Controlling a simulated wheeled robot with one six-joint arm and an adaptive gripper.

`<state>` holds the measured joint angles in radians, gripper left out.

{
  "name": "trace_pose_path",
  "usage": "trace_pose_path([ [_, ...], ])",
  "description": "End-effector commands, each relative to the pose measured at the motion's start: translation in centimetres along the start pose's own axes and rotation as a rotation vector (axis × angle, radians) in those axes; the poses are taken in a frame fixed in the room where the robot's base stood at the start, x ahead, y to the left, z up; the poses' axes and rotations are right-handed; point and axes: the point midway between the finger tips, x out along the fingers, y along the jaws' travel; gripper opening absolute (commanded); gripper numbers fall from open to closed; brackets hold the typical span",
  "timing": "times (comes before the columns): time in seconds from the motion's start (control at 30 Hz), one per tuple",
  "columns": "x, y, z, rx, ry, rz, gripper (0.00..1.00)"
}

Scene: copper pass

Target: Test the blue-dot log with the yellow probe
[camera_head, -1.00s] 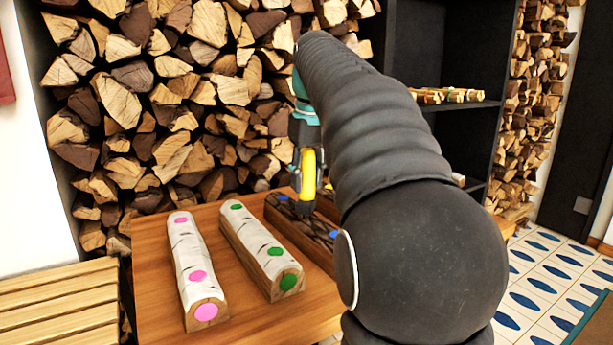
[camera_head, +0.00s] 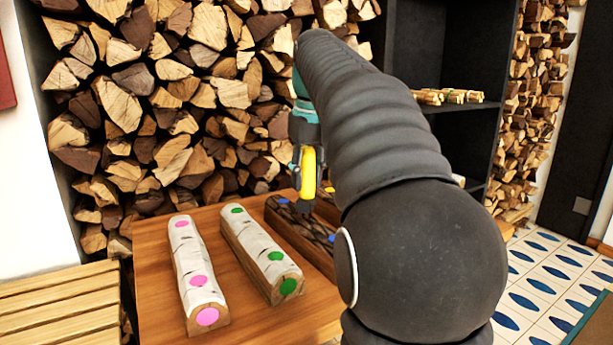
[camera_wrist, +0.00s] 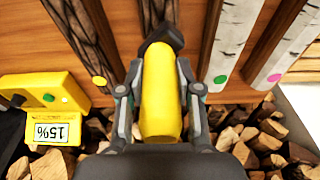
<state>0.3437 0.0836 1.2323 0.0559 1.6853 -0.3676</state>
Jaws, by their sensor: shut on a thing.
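My gripper (camera_wrist: 160,80) is shut on the yellow probe (camera_wrist: 158,95), whose black end points at the table side. In the head view, the probe (camera_head: 308,172) hangs upright over the far end of the dark-barked blue-dot log (camera_head: 300,226). Its dark tip is close to that log, near a blue dot; I cannot tell whether it touches. In the wrist view, part of the dark log (camera_wrist: 155,12) shows behind the tip, and its end is hidden by the probe and gripper. A yellow meter (camera_wrist: 70,90) at the left has a display reading 15%, upside down.
The wooden table (camera_head: 155,262) also holds a pink-dot birch log (camera_head: 193,270), a green-dot birch log (camera_head: 258,248) and a dark yellow-dot log (camera_wrist: 85,40). Stacked firewood (camera_head: 150,100) stands behind. A slatted bench (camera_head: 60,305) is at the left. My arm hides the table's right side.

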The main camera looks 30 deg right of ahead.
Motion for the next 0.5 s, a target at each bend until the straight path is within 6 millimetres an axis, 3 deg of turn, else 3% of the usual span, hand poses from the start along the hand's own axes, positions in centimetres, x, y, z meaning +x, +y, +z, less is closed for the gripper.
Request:
trace_pose_path([
  [0.5, -3.6, 0.0, -0.6, 0.000, 0.001, 0.000, 0.00],
])
